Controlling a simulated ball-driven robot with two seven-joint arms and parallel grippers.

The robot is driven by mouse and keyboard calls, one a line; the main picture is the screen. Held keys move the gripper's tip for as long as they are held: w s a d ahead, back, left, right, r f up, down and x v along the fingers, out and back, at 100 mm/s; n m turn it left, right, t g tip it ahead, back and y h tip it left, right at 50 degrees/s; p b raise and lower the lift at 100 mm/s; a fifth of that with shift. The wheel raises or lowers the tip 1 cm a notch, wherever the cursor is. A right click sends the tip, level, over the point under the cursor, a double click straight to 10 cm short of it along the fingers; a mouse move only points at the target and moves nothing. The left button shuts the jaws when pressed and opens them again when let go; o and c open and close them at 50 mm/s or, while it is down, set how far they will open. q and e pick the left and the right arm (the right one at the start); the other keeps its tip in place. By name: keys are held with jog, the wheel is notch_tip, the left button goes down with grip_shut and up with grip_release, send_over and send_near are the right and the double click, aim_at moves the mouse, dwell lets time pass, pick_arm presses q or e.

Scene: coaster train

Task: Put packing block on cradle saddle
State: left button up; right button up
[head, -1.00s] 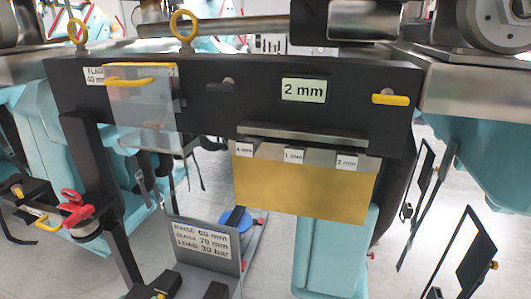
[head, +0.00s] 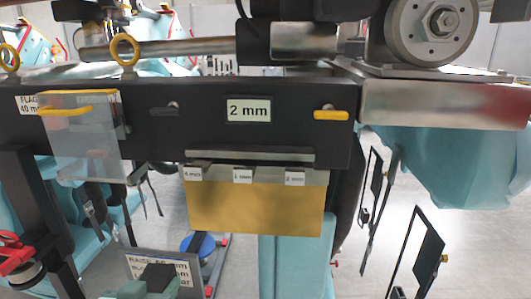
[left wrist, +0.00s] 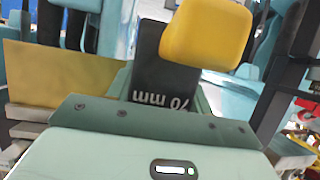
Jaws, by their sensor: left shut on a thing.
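My left gripper (head: 150,288) shows at the bottom edge of the head view, its teal fingers on either side of a dark packing block (head: 158,276). In the left wrist view the left gripper (left wrist: 160,118) is shut on this black block (left wrist: 165,82), which carries an upside-down white "70 mm" marking. A rounded yellow piece (left wrist: 205,35) sits at the block's far end; I cannot tell whether it is part of it. I cannot make out the cradle saddle in either view. My right gripper is not in view.
A sign plate (head: 135,266) stands just behind the held block. A black beam (head: 200,120) marked "2 mm" spans above, with a brass-coloured plate (head: 255,208) hanging below it. A red clamp-like part (head: 12,250) is at the left.

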pick_arm(q)
jog(key=shift+r, duration=0.15)
